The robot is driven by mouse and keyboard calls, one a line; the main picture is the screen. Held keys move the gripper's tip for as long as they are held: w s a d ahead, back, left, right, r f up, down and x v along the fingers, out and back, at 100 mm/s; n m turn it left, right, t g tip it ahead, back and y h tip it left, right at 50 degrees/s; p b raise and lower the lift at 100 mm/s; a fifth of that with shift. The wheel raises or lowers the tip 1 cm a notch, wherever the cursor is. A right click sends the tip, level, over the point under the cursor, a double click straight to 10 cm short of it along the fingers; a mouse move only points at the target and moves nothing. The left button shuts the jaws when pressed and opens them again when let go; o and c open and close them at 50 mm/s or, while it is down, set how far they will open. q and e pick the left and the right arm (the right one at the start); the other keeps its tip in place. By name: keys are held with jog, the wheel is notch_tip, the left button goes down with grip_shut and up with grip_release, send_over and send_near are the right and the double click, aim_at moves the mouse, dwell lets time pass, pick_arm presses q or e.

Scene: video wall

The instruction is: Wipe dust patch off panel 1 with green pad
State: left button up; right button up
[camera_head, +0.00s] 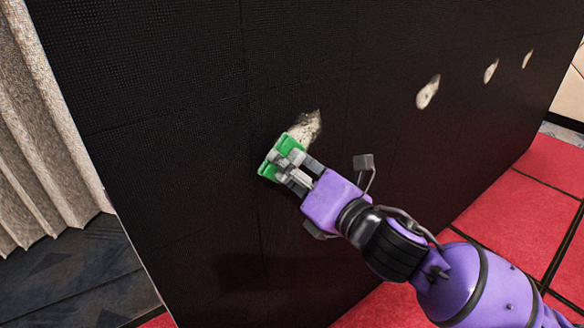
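My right gripper (290,164), on the purple arm from the lower right, is shut on the green pad (288,143). The fingers hide the middle of the pad. The pad is close against the black video wall (200,130); I cannot tell whether it touches. The nearest pale dust patch (308,124) lies just above and right of the pad, and the pad may cover its lower left end. No panel number is readable. My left gripper is not in view.
More pale patches run along the wall to the right, the closest at mid-right (428,92). A beige curtain (35,130) hangs left of the wall. Red floor tiles (520,215) lie at the right, and dark floor (70,275) at the lower left.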

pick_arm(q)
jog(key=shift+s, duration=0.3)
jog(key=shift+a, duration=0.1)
pick_arm(e)
jog(key=shift+w+a, duration=0.15)
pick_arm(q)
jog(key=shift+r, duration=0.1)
pick_arm(e)
jog(key=shift+w+a, duration=0.2)
jog(key=shift+w, duration=0.15)
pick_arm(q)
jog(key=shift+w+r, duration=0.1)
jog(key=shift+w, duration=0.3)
pick_arm(e)
jog(key=shift+w+a, duration=0.15)
jog(key=shift+w, duration=0.1)
